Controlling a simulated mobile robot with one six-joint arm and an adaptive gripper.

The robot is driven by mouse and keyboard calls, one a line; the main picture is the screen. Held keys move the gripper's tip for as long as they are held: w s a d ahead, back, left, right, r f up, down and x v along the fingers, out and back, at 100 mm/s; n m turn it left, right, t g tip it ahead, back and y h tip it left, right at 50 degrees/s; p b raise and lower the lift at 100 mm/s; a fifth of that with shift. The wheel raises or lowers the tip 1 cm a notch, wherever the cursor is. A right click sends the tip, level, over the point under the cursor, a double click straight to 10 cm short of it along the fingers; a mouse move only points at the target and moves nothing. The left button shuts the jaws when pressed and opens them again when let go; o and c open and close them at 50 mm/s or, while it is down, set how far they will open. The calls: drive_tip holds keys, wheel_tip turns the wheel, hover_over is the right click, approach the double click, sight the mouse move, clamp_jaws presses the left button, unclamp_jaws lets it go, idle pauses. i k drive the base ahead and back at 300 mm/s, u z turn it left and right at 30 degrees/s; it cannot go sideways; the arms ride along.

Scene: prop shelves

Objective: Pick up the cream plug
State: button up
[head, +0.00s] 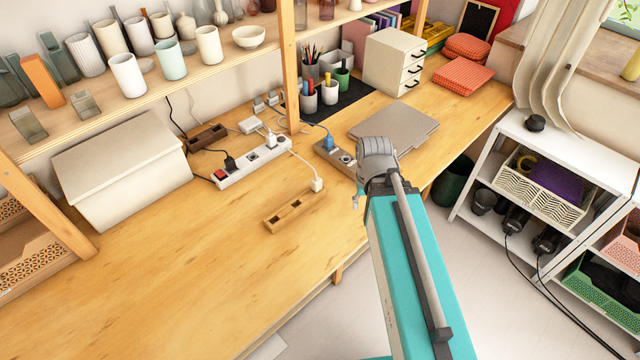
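A blue plug (328,143) is on a brown and grey strip (334,157) further right. My gripper (357,200) is mostly hidden behind my arm; only a small part shows, right of the cream plug and apart from it in the picture. Its fingers cannot be made out.
A large cream box (125,170) stands at the left. A shelf post (289,75) rises behind the strips. A grey closed laptop-like slab (395,128) lies behind my arm. Pen cups (330,93) stand further back. The table's front left is clear.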

sight(317, 183)
drive_tip(key=z, duration=0.25)
drive_tip(key=k, duration=1.5)
drive_tip(key=u, duration=0.4)
drive_tip(key=i, duration=1)
drive_tip(key=z, duration=0.05)
